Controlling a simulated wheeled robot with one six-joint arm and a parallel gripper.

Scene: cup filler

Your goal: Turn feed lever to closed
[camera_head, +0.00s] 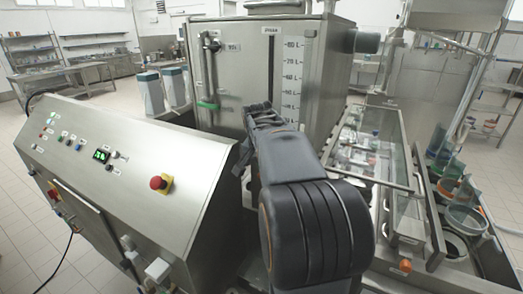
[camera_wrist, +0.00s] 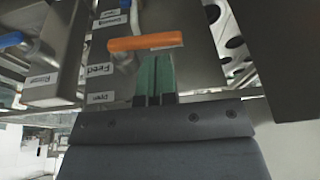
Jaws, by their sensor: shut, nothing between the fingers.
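The feed lever has an orange handle (camera_wrist: 145,42) that lies nearly level across the wrist view, above a grey metal panel. A white label reading "Feed" (camera_wrist: 98,70) appears upside down on that panel, with another small white label closer to my gripper. My gripper (camera_wrist: 153,62) is shut and empty, its green finger pads pressed together. The fingertips end right at the handle's edge; I cannot tell whether they touch. In the head view my gripper (camera_head: 260,110) is in front of the steel tank, and the feed lever is not visible there.
A blue handle (camera_wrist: 12,39) sits on another labelled panel at the left of the wrist view. In the head view, the steel tank (camera_head: 322,95) carries a level scale. A control console (camera_head: 130,165) with a red button stands left, and a glazed conveyor (camera_head: 375,135) right.

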